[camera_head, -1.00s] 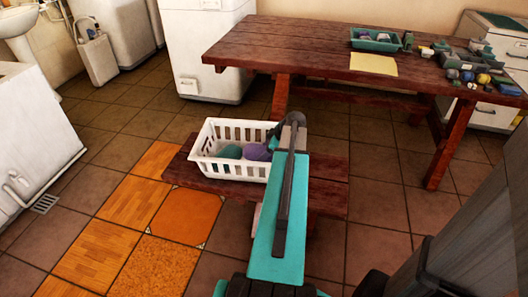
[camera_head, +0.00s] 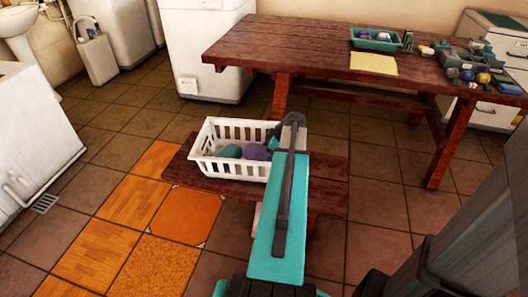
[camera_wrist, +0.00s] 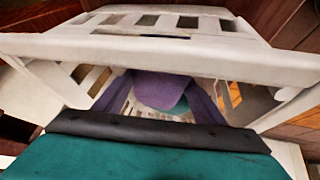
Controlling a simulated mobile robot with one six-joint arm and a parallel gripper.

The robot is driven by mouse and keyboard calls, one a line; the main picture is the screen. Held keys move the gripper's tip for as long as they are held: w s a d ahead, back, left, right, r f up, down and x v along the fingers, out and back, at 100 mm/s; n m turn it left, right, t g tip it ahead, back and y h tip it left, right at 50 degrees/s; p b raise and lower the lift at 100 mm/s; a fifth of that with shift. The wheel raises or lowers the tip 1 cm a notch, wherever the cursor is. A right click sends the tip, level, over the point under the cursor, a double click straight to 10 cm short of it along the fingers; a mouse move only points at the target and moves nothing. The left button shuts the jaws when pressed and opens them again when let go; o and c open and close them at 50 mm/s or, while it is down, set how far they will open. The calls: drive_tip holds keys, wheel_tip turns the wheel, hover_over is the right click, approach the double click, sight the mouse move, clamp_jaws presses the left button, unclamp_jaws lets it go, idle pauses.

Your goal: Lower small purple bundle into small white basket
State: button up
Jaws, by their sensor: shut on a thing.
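The small white basket (camera_head: 210,166) is slatted and stands upright on the low brown bench. The purple bundle (camera_head: 257,152) shows inside its right part, beside a teal bundle (camera_head: 230,151). In the wrist view the basket's white rim (camera_wrist: 160,52) crosses the picture, and the purple bundle (camera_wrist: 155,85) is below rim level with teal partly under it. My gripper (camera_wrist: 160,104) reaches down into the basket and is shut on the purple bundle. Its tips are hard to make out; in the head view my arm hides them. Whether the bundle touches the basket floor is not clear.
The low bench (camera_head: 328,180) has bare wood right of the basket. A larger wooden table (camera_head: 290,45) behind holds a teal tray (camera_head: 376,45), a yellow sheet (camera_head: 373,64) and several small items. The tiled floor at left is open.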

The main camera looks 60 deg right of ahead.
drive_tip(key=shift+f+b, duration=1.15)
drive_tip(key=shift+f, duration=0.65)
idle(1.9)
drive_tip(key=o, duration=1.2)
drive_tip(key=shift+r, duration=0.1)
drive_tip(key=p+v, duration=0.1)
drive_tip(key=v, duration=1.2)
drive_tip(key=shift+s+r, duration=0.25)
drive_tip(key=shift+p, duration=0.3)
